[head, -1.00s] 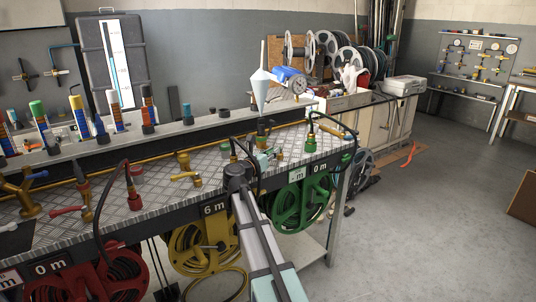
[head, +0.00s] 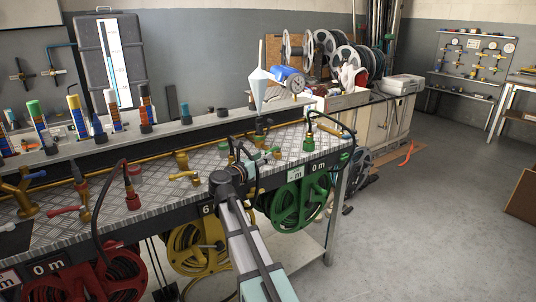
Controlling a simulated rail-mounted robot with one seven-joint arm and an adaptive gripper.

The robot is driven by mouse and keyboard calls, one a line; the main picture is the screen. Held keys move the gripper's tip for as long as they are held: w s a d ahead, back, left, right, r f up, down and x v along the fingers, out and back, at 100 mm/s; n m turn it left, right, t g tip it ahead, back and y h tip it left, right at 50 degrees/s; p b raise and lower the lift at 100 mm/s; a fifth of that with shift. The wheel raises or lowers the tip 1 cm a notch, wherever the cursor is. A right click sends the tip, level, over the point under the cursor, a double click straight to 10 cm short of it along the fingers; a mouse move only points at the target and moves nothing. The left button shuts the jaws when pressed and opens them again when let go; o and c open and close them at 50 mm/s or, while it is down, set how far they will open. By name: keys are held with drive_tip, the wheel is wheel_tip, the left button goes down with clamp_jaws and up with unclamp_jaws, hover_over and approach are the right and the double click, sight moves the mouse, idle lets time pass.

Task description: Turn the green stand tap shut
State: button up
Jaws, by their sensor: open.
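The green stand tap (head: 275,152) stands on the checker-plate bench top toward its right end, with a small green handle showing. My arm comes up from the bottom of the head view, and its wrist and my gripper (head: 246,154) are just left of the tap, low over the plate. My gripper is open. Its fingers are small and dark, and they partly cover the tap's lower body. I cannot tell whether a finger touches the handle.
A green hose coupling (head: 309,143) with a dark hose stands right of the tap. A brass tap (head: 183,170) stands left. The green reel (head: 300,205) hangs below the bench edge.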

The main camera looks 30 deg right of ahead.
drive_tip(key=v, duration=0.6)
drive_tip(key=shift+s+a, duration=0.15)
drive_tip(key=shift+a, duration=0.1)
